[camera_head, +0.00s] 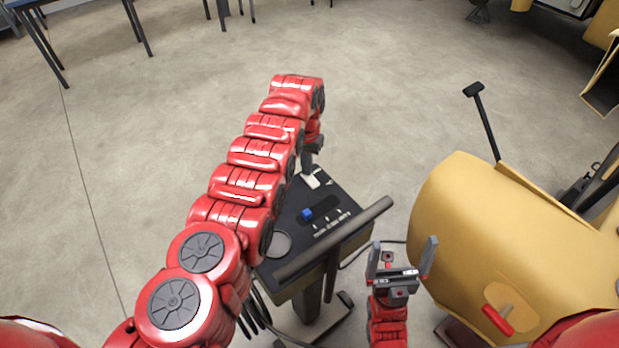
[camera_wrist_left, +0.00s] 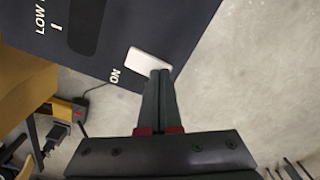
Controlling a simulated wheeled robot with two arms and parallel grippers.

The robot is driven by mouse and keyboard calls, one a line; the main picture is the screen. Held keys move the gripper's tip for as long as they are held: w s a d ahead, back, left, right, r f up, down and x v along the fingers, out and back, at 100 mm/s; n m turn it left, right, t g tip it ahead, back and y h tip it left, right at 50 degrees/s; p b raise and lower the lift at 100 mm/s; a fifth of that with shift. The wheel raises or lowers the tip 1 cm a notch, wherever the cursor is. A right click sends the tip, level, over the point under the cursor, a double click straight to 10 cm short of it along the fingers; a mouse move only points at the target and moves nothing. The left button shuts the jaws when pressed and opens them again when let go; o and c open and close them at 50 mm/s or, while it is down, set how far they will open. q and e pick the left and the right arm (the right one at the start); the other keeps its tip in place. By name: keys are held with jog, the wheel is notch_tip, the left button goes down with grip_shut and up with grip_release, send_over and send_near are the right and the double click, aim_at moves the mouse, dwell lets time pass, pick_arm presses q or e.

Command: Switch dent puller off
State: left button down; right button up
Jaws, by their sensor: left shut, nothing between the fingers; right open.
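The dent puller (camera_head: 350,205) is a dark box on a stand, with a printed top panel, a blue slider knob (camera_head: 307,213) and a long grey handle bar (camera_head: 350,232) across its near side. A white rectangular switch (camera_wrist_left: 148,60) sits near the panel's edge beside the word ON; in the head view it shows partly under my left gripper (camera_head: 312,172). My left gripper (camera_wrist_left: 160,74) is shut and empty, its fingertips at the switch's edge. I cannot tell whether they touch it. My right gripper (camera_head: 402,258) is open and empty, right of the dent puller.
A large yellow car body part (camera_head: 500,225) with a red handle (camera_head: 497,320) stands on the right. Cables (camera_head: 365,250) run by the dent puller's stand. Blue tables (camera_head: 90,15) stand at the back left. The concrete floor (camera_head: 400,80) between is clear.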

pick_arm(q)
jog(key=shift+f, duration=0.25)
notch_tip(320, 180, up, 7)
jog(key=p, duration=0.6)
jog(key=shift+r+p, duration=0.1)
jog(key=shift+p, duration=0.25)
dwell(0.3)
